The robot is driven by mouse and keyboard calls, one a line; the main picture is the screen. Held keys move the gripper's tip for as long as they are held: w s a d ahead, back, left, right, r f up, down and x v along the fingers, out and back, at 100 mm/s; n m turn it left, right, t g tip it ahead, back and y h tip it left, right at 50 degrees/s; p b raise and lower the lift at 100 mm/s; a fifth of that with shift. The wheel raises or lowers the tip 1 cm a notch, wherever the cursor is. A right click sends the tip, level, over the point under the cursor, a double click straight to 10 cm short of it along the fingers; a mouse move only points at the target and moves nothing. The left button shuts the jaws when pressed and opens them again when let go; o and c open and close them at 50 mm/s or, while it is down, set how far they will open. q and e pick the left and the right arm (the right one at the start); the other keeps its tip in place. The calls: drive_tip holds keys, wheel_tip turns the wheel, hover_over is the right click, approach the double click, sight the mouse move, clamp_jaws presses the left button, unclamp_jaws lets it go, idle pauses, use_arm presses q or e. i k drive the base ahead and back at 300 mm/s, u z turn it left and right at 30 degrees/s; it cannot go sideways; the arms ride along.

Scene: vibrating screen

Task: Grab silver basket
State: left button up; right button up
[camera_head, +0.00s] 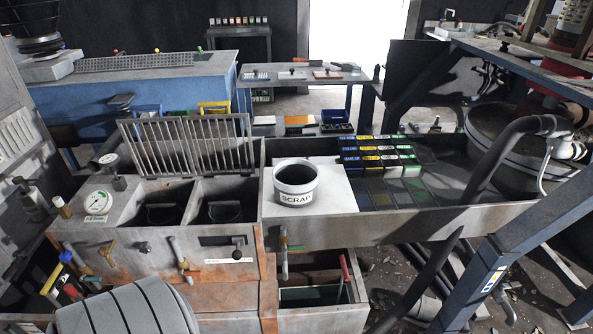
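No plainly silver basket stands out. A silver barred grate (185,146) stands upright along the back of the tank. Neither of my grippers is in view.
A white SCRAP bucket (296,184) stands on a white board right of the compartments. A round gauge (97,203) is on the tank's left corner. Colored boxes (380,155) line the right basin. A black hose (500,160) and a blue beam (515,245) cross the right side.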

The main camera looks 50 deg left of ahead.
sight(225, 210)
drive_tip(key=z, duration=1.05)
drive_tip(key=k, duration=1.05)
drive_tip(key=u, duration=2.1)
drive_tip(key=i, duration=0.1)
drive_tip(key=z, duration=0.25)
